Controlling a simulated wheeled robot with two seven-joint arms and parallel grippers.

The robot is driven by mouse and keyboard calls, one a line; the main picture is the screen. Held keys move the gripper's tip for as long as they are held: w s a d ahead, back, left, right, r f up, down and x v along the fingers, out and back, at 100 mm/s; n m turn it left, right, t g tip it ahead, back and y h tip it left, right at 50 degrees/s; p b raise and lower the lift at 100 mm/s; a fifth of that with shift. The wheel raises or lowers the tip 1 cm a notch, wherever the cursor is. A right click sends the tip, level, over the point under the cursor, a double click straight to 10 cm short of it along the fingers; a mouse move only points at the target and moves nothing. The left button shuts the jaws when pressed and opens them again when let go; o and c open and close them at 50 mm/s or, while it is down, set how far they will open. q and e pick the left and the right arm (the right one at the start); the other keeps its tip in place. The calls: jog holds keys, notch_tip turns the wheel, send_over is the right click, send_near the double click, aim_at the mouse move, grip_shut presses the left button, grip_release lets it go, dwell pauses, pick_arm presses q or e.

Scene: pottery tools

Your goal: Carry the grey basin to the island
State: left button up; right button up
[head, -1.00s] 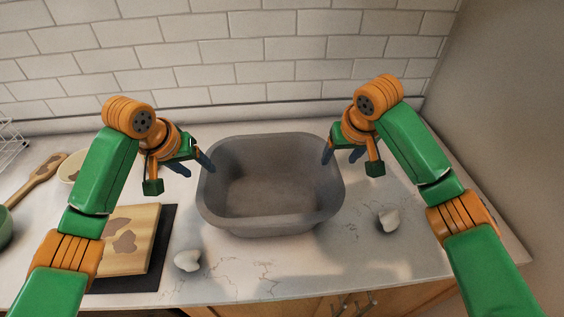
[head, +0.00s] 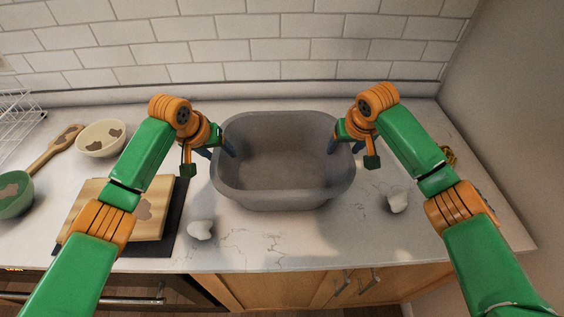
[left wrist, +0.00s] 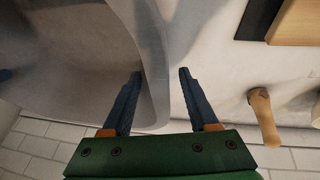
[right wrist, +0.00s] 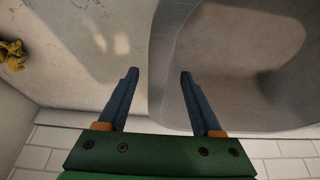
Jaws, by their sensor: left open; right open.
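The grey basin (head: 282,195) stands upright and empty on the light counter, near the tiled wall. My left gripper (head: 217,151) is open at its left rim, with one finger inside the wall and one outside. In the left wrist view, the basin's rim (left wrist: 155,75) passes between the open fingers (left wrist: 160,73). My right gripper (head: 345,147) is open at the right rim in the same way. In the right wrist view, the basin wall (right wrist: 163,90) lies between its open fingers (right wrist: 159,73). Neither gripper is shut on the wall.
A wooden board (head: 92,207) on a dark mat, a cream bowl (head: 101,140), a green bowl (head: 14,196) and a wooden paddle (head: 56,147) are at the left. White lumps (head: 200,230) (head: 397,201) lie before the basin. A yellow item (head: 449,155) is at the right.

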pick_arm(q)
jog(key=c, duration=0.9)
pick_arm(e)
jog(key=c, duration=0.9)
pick_arm(q)
grip_shut()
pick_arm(e)
grip_shut()
pick_arm(q)
jog(key=shift+w+d, duration=0.1)
pick_arm(e)
jog(key=shift+w, duration=0.1)
